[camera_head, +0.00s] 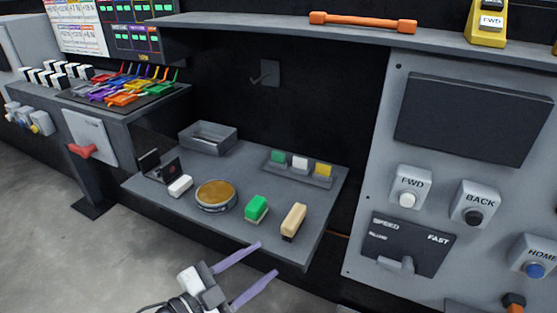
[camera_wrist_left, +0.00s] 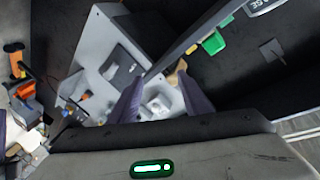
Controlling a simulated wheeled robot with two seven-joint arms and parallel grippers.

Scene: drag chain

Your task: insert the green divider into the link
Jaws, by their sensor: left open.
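My left gripper (camera_head: 267,258) is open and empty in front of the grey shelf in the head view. Its purple fingers also show spread apart in the left wrist view (camera_wrist_left: 160,76). A row of black-and-white pieces (camera_head: 55,74) lies left of the rack; I cannot tell whether one is the link. My right gripper is not in view.
A control panel (camera_head: 375,180) stands at the right. A red-handled lever (camera_head: 84,150) juts out at left.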

